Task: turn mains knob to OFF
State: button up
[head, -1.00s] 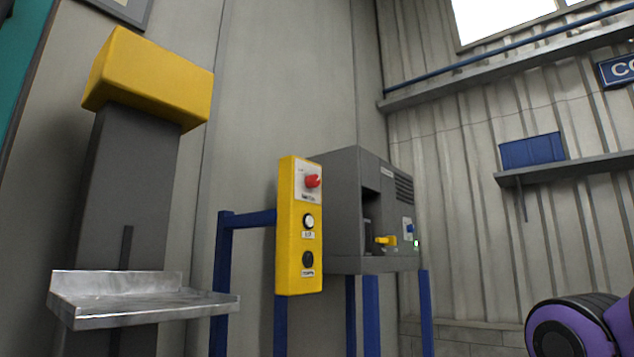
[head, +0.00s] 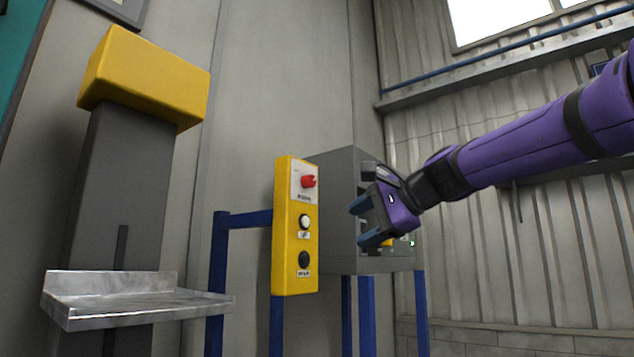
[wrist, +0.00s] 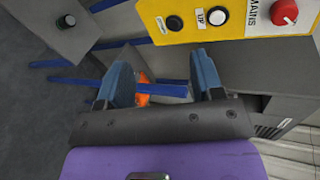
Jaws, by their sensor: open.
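The red mains knob (head: 308,181) is at the top of a yellow control panel (head: 281,225), above a white button and a black button. In the wrist view the knob (wrist: 284,12) is at the top right, beside the MAINS label. My gripper (head: 361,222) is open and empty, to the right of the panel and lower than the knob, in front of the grey machine. In the wrist view my open fingers (wrist: 166,80) are below the panel, apart from it. The knob's pointer setting is too small to read.
The grey machine (head: 340,200) stands on a blue frame (head: 369,310) right of the panel. A grey column with a yellow top (head: 145,80) and a metal shelf (head: 140,304) stands at left. Open space lies between the shelf and the panel.

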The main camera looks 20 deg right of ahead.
aim_at(314, 181)
jog(key=w+d+r+m+t+y, duration=0.25)
jog(key=w+r+m, duration=0.25)
jog(key=w+r, duration=0.5)
jog(key=shift+t, duration=0.35)
jog(key=w+a, duration=0.2)
jog(key=w+a+r, duration=0.1)
jog(key=w+a, duration=0.1)
jog(key=w+a+r, duration=0.1)
jog(key=w+a, duration=0.1)
jog(key=w, duration=0.1)
jog(key=shift+a, duration=0.4)
jog(key=shift+s, duration=0.1)
jog(key=shift+c, duration=0.2)
jog(key=c, duration=0.9)
